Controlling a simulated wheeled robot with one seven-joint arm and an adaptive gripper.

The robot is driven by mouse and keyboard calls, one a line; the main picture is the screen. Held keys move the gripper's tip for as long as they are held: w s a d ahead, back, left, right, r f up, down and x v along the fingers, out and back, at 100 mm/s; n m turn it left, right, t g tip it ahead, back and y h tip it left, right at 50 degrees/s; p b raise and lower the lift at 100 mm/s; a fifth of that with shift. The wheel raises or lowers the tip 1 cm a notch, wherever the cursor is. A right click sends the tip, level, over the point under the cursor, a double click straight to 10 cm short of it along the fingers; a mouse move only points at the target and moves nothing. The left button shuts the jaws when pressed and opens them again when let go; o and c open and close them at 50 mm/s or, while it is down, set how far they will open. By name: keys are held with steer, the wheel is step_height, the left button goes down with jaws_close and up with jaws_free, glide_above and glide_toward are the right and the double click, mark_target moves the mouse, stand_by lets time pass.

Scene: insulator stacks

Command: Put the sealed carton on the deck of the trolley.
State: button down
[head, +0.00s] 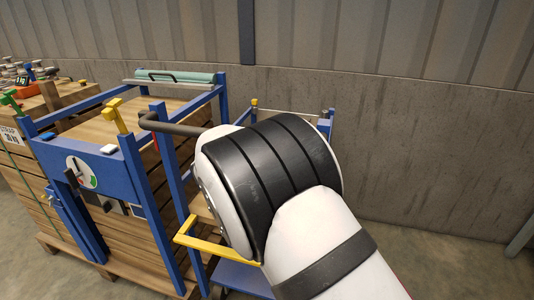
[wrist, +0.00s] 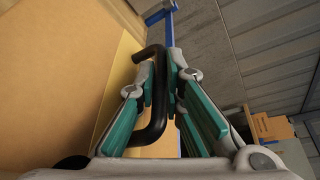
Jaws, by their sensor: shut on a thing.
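My gripper (wrist: 168,72) has its teal-padded fingers closed around a dark bent bar handle (wrist: 158,118) in the wrist view. The handle stands against a large tan panel (wrist: 70,60) on the left; I cannot tell what that panel belongs to. In the head view my arm hides the gripper, and a dark bent bar (head: 170,126) sticks out to the left of it. Small brown cartons (wrist: 270,127) show at the right of the wrist view; I cannot tell whether one is the sealed carton. I cannot identify the trolley or its deck for certain.
A blue frame (head: 112,168) with a dial stands around stacked timber (head: 130,130) at the left. A yellow bar (head: 215,247) and a blue flat surface (head: 243,278) lie below my arm. A concrete wall (head: 430,150) closes the back; floor is clear at lower right.

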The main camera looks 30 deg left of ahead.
steer(key=shift+f+b, duration=0.7)
steer(key=shift+f, duration=0.85)
steer(key=c, duration=1.7)
jaws_free()
steer(key=shift+f, duration=0.2)
steer(key=shift+s+r, duration=0.1)
steer(key=shift+s, duration=0.05)
steer(key=p+v, duration=0.3)
steer(key=v, duration=0.8)
steer(key=shift+s, duration=0.4)
